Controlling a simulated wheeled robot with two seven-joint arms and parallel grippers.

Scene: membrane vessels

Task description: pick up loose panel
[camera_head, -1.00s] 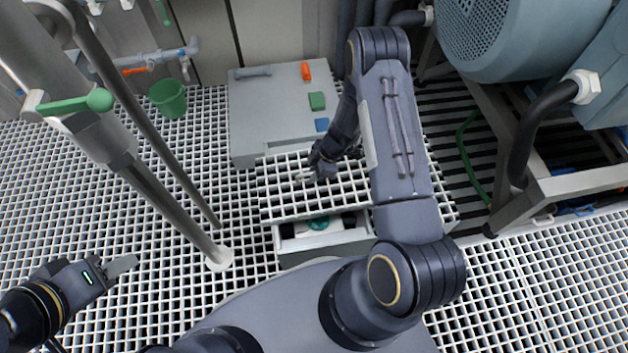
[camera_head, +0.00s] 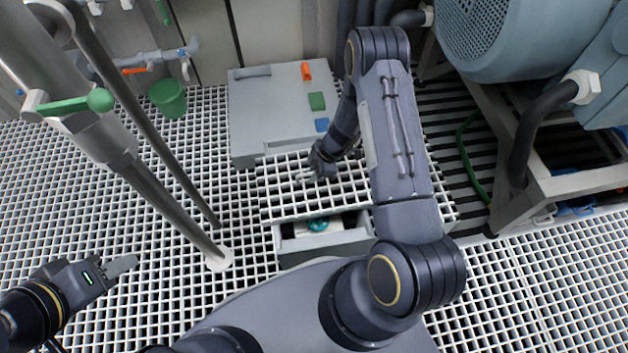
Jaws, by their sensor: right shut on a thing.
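The loose panel (camera_head: 285,190) is a white grating piece. It lies partly over an opening in the floor, just in front of a grey cabinet. My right gripper (camera_head: 306,177) is at the panel, shut on it; the fingers are small in the picture. My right arm hides the panel's right part. Below the panel's near edge the grey-walled opening (camera_head: 290,243) shows, with a teal round thing (camera_head: 318,224) inside. My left gripper (camera_head: 122,266) is far to the left, above the floor grating, away from the panel; its finger gap cannot be made out.
The grey cabinet (camera_head: 265,110) stands behind the panel with small coloured items on top. A thick pipe (camera_head: 165,190) rises on the left. A large motor housing (camera_head: 525,35) on a frame stands right.

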